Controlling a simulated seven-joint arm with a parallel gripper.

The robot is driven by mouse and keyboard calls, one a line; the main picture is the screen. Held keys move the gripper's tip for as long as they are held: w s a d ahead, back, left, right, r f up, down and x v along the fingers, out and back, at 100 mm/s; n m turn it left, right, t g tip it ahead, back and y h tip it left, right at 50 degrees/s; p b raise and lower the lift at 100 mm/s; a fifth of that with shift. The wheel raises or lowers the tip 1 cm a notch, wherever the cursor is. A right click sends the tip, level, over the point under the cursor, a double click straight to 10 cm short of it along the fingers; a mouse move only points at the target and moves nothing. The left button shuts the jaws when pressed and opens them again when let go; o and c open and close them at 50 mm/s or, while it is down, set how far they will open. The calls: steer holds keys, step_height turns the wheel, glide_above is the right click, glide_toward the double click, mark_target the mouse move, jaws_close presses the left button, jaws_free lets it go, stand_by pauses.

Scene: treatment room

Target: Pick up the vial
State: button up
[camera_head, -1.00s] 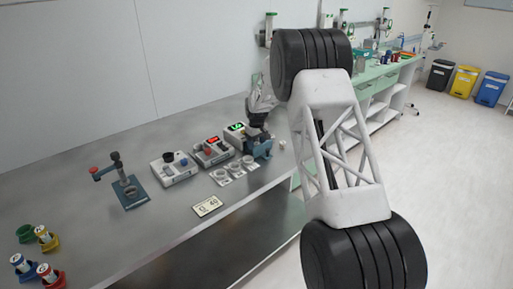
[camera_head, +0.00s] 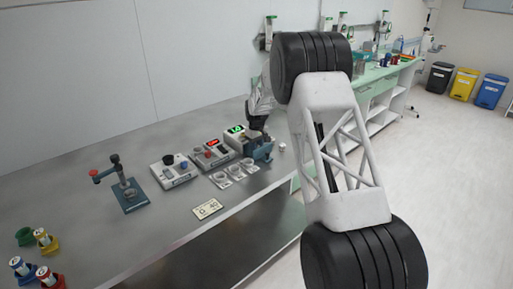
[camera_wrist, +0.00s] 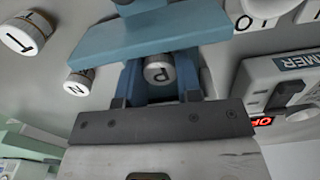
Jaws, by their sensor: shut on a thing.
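In the wrist view, a vial with a pale cap marked "P" (camera_wrist: 159,71) sits between the two fingers of my gripper (camera_wrist: 160,80). The gripper is shut on it. Only the cap end shows clearly; the body is hidden. A blue bar of a stand (camera_wrist: 150,38) lies just beyond the cap. Two other round white caps, marked "I" (camera_wrist: 24,36) and "N" (camera_wrist: 78,84), are to the left, clear of the fingers. In the head view, my gripper (camera_head: 258,126) is low over the bench beside the blue stand (camera_head: 262,153), and the vial cannot be made out.
A device with a green display (camera_head: 236,130) and one with a red display (camera_head: 213,150) stand left of my gripper. Small round dishes (camera_head: 221,178) lie in front. A blue-based stand (camera_head: 130,197) and coloured holders (camera_head: 47,240) are farther left.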

step_height(320, 180, up, 10)
stand_by(0.6)
stand_by(0.5)
steer(key=s+a+f, duration=0.3)
steer(key=s, duration=0.7)
steer(key=shift+f, duration=0.3)
steer(key=shift+s+f, duration=0.1)
steer(key=shift+f, duration=0.05)
steer(key=shift+f, duration=2.75)
steer(key=shift+f, duration=0.3)
steer(key=shift+r, duration=0.8)
stand_by(1.2)
